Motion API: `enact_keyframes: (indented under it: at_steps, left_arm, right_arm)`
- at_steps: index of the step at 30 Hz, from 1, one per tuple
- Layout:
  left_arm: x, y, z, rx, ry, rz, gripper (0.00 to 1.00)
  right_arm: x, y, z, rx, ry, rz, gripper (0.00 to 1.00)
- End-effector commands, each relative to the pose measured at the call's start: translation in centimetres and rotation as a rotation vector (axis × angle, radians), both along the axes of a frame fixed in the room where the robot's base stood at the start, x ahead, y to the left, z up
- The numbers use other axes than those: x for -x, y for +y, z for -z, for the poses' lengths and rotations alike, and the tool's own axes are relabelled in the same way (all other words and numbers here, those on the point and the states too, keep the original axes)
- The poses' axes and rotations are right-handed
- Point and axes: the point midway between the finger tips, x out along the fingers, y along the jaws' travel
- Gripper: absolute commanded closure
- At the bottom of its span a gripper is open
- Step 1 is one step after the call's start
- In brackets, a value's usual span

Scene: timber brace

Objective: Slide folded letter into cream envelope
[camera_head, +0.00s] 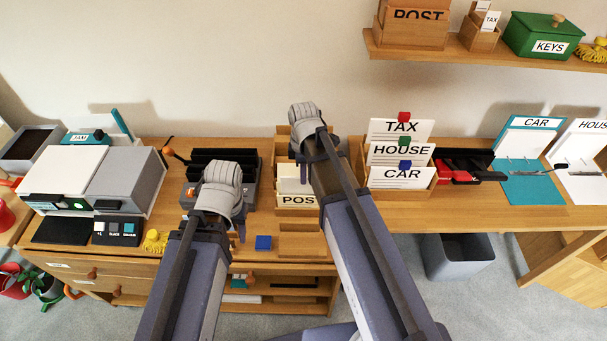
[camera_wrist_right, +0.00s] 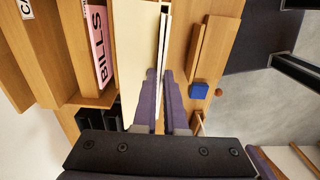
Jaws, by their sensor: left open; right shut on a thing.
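A cream envelope (camera_wrist_right: 135,45) stands edge-on in the right wrist view, beside a thin white folded letter (camera_wrist_right: 164,28). My right gripper (camera_wrist_right: 161,78) is shut on the letter, with the envelope right against its left finger; whether any of the letter is inside is unclear. In the head view, my right gripper (camera_head: 303,160) is over the wooden post rack, its fingers mostly hidden by its wrist. Pale paper (camera_head: 291,178) shows there above the POST label. My left gripper (camera_head: 238,224) is open and empty over the desk, its fingers mostly hidden.
The wooden rack (camera_head: 298,232) has a pink BILLS card (camera_wrist_right: 98,40) in another slot. A blue block (camera_head: 263,243) lies in front. A black sorter (camera_head: 222,165) stands left, a TAX, HOUSE and CAR card holder (camera_head: 402,178) right. A grey bin (camera_head: 460,258) is below.

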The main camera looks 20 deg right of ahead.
Motion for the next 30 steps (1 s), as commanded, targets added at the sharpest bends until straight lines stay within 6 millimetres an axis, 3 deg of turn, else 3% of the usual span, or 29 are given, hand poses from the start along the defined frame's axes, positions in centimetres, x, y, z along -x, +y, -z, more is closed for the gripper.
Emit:
enact_keyframes:
  at_steps: [9,10,19,24,30]
  left_arm:
    - [0.0,0.0,0.71,0.0,0.0,0.0,0.5]
    - [0.0,0.0,0.69,0.0,0.0,0.0,0.5]
    - [0.0,0.0,0.6,0.0,0.0,0.0,0.5]
    - [0.01,0.0,0.6,0.0,0.0,0.0,0.5]
    - [0.0,0.0,0.61,0.0,0.0,0.0,0.5]
  right_arm:
    - [0.0,0.0,0.72,0.0,0.0,0.0,1.0]
    - [0.0,0.0,0.69,0.0,0.0,0.0,0.9]
    - [0.0,0.0,0.61,0.0,0.0,0.0,0.56]
    - [-0.01,0.0,0.61,0.0,0.0,0.0,0.56]
    - [0.0,0.0,0.61,0.0,0.0,0.0,0.34]
